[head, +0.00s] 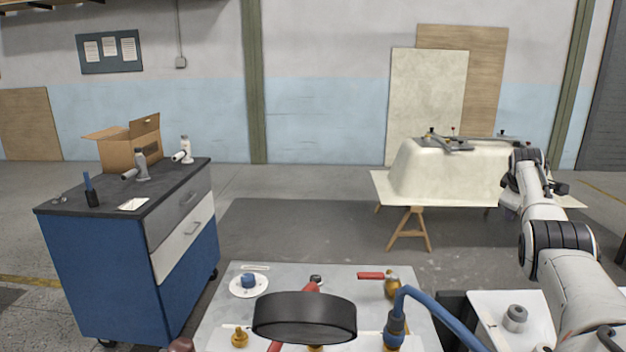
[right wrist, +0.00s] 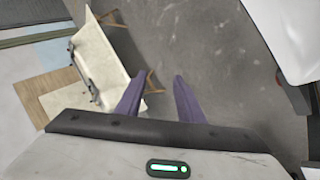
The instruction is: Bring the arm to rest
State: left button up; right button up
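My right arm comes in from the right in the head view, raised beside the work table. Its gripper (head: 511,205) is at the arm's far end, partly hidden by the wrist. In the right wrist view the two purple fingers of this gripper (right wrist: 157,92) stand apart with nothing between them, and grey floor shows beyond. My left gripper does not show in the head view.
A bathtub shell (head: 420,175) lies upside down on a trestle table (head: 382,190) behind my right arm. A metal bench (head: 220,318) with brass fittings and a blue hose (head: 440,312) is close in front. A blue cabinet (head: 100,270) stands left. Floor between is clear.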

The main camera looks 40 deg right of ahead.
jog(key=w+a+f+t+y, duration=0.1)
jog(key=w+a+f+y, duration=0.4)
jog(key=a, duration=0.4)
jog(key=shift+w+a+f+p, duration=0.2)
jog(key=shift+w+a+p, duration=0.2)
jog(key=shift+w, duration=0.45)
jog(key=shift+f+t, duration=0.1)
jog(key=shift+t, duration=0.2)
